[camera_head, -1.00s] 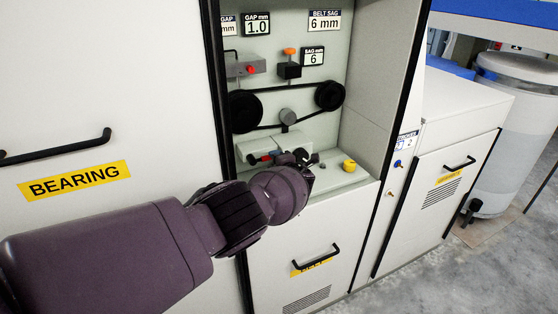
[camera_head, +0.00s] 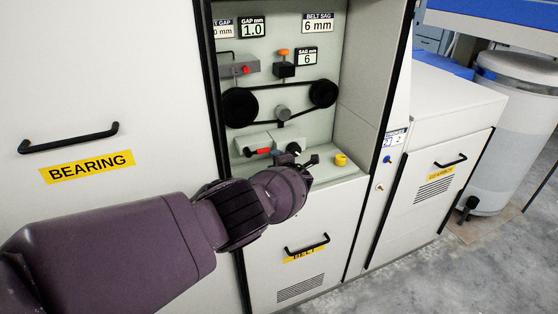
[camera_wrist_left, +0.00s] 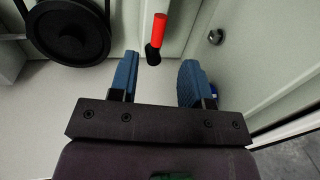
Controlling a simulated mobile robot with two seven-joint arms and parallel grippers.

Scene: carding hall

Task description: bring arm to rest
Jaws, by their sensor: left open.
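My left arm comes in from the left in the head view and reaches to the open belt compartment. Its gripper (camera_head: 302,160) is at the compartment's lower ledge, partly hidden behind my own wrist. In the left wrist view the two blue fingers of the gripper (camera_wrist_left: 158,82) stand wide apart with nothing between them. A red-tipped handle with a black base (camera_wrist_left: 158,36) lies beyond the fingertips, apart from them. It also shows in the head view (camera_head: 263,151). My right gripper is not in view.
The compartment holds a belt on two black pulleys (camera_head: 240,107), a grey box with a red knob (camera_head: 238,67) and a yellow knob (camera_head: 341,160). A BEARING door (camera_head: 90,215) with a black handle stands left. A white drum (camera_head: 509,130) stands right. Grey floor (camera_head: 440,270) is free.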

